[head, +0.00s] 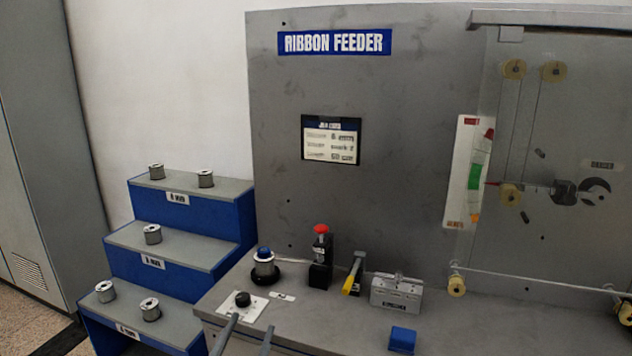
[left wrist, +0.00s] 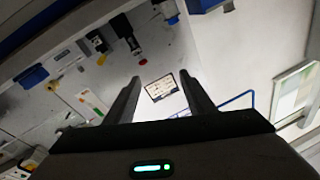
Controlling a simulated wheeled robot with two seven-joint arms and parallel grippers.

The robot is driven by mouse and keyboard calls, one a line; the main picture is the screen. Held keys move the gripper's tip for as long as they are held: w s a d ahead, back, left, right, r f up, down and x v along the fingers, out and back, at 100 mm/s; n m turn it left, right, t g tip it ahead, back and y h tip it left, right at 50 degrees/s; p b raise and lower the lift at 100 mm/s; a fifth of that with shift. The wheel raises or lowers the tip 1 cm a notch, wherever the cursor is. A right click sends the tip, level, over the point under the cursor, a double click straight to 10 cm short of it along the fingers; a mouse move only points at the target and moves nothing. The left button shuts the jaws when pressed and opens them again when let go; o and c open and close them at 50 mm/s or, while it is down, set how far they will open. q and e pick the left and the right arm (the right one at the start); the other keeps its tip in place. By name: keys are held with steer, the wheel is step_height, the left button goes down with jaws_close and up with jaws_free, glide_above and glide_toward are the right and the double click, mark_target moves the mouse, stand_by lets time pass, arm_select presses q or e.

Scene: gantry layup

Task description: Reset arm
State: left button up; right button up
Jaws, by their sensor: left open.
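My left gripper (head: 245,337) shows at the bottom of the head view, its two fingers apart with nothing between them. They are in front of the bench's front left part, just below a dark knob on a white plate (head: 242,300). In the left wrist view the open fingers (left wrist: 161,92) frame the framed job card on the panel. A thin horizontal arm (head: 535,188) with a pale roller at its left end is on the right of the grey panel. Its tip is beside a red, green and orange scale (head: 479,175). My right gripper is out of view.
Blue steps (head: 185,215) with several spools stand at left. The bench's front right is clear.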

arm_select(q)
steer(key=s+a+f+n+g+y, duration=0.2)
steer(key=s+a+f+g, duration=0.3)
steer(key=f, duration=0.4)
steer(key=s+a+f+n+g+y, duration=0.1)
steer(key=s+a+f+g+y, duration=0.1)
steer(key=s+f, duration=0.55)
steer(key=s+a+f+g, duration=0.1)
steer(key=s+f+g, duration=0.4)
steer(key=s, duration=0.6)
steer(key=s+a+f+g, duration=0.2)
steer(key=s+f+g, duration=0.2)
steer(key=s+f, duration=0.5)
steer(key=w+d+f+t+h, duration=0.1)
steer(key=w+d+f, duration=0.1)
steer(key=f, duration=0.8)
steer(key=w+d+f+t, duration=0.1)
steer(key=w+d+f, duration=0.15)
steer(key=f, duration=0.65)
step_height(320, 180, down, 13)
steer(key=s+d+t+h, duration=0.1)
steer(key=s+d+t, duration=0.1)
steer(key=shift+s, duration=0.4)
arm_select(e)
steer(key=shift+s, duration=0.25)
arm_select(q)
steer(key=shift+d+f, duration=0.1)
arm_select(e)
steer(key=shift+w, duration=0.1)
